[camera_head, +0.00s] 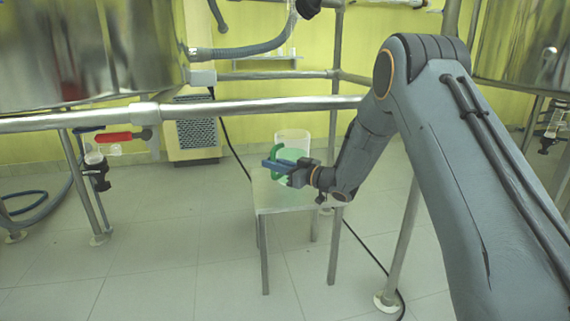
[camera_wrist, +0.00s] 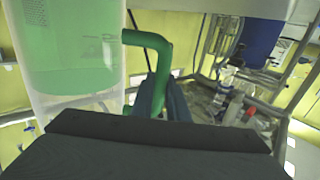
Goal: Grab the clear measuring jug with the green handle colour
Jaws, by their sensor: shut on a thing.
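In the wrist view the jug (camera_wrist: 75,55) fills the upper left, and the green handle (camera_wrist: 157,48) bends down between the fingers of my gripper (camera_wrist: 163,100). The gripper is shut on the handle. The lower part of the handle is partly hidden by the fingers.
A horizontal metal pipe (camera_head: 240,107) runs across the frame behind the stool. A large steel vessel (camera_head: 90,50) hangs at the upper left. A red-handled valve (camera_head: 118,136) is at left. A black cable lies on the floor near the stool. The tiled floor (camera_head: 170,260) at front left is clear.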

